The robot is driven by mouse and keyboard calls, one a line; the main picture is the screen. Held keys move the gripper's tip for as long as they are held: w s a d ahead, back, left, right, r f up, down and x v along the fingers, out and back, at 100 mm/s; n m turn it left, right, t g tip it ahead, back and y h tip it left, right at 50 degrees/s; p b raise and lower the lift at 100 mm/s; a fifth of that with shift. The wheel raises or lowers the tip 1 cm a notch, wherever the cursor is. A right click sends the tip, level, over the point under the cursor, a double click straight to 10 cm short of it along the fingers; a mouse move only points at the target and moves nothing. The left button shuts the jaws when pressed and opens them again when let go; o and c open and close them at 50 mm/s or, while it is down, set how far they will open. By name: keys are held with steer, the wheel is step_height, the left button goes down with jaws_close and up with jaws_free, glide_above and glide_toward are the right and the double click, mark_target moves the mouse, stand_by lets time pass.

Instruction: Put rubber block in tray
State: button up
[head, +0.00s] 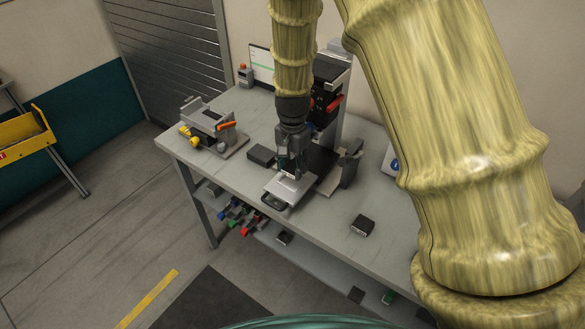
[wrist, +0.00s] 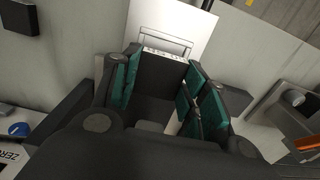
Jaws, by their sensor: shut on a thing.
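My gripper (head: 291,170) points down over the pale tray (head: 295,184) near the table's front edge. In the wrist view its teal-padded fingers (wrist: 160,92) are shut on a dark block (wrist: 160,72), which appears to be the rubber block. The block hides part of the tray. In the head view the fingers largely hide the block, and I cannot tell whether it touches the tray.
A dark block (head: 262,156) lies left of the gripper and another (head: 362,225) lies to the right. A clamp fixture (head: 213,130) stands at the table's left. A dark machine with a red handle (head: 333,103) stands behind. The table's front right is mostly clear.

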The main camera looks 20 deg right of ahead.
mark_target(292, 167)
step_height(292, 167, down, 2)
steer(key=shift+f+p, duration=0.1)
steer(key=shift+p, duration=0.4)
steer(key=shift+f, duration=0.65)
steer(key=o, duration=1.1)
steer(key=shift+r, duration=0.1)
steer(key=shift+w+r, duration=0.1)
steer(key=shift+r, duration=0.6)
step_height(292, 167, up, 12)
steer(key=b, duration=0.3)
steer(key=shift+f, duration=0.2)
